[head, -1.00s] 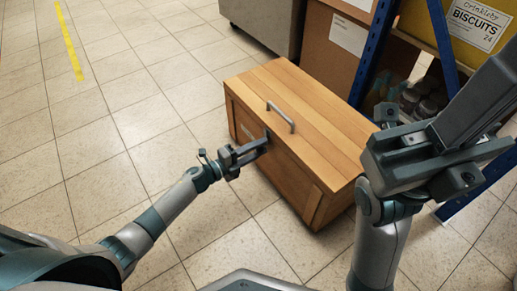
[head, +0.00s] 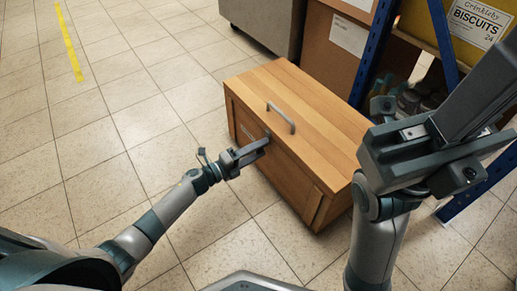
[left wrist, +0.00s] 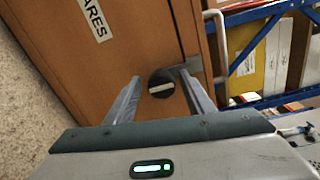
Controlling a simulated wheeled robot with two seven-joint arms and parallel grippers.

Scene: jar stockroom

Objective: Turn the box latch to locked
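The wooden box (head: 290,165) stands on the floor with its lid closed. Its latch (left wrist: 160,83) is a dark round knob with a pale bar across it, on the box's front face below the lid edge. In the wrist view the bar lies nearly crosswise. My left gripper (head: 262,147) is at the box front; in the left wrist view (left wrist: 163,92) its two fingers are spread, one on each side of the knob, with gaps. In the head view the gripper largely hides the latch. My right gripper (head: 440,150) is close to the camera at the right; its finger gap is unclear.
A metal handle (head: 281,117) stands up from the lid. A blue-posted shelf (head: 372,50) with a yellow biscuit carton (head: 475,25) and jars stands behind at right. A grey cabinet (head: 265,25) is at the back.

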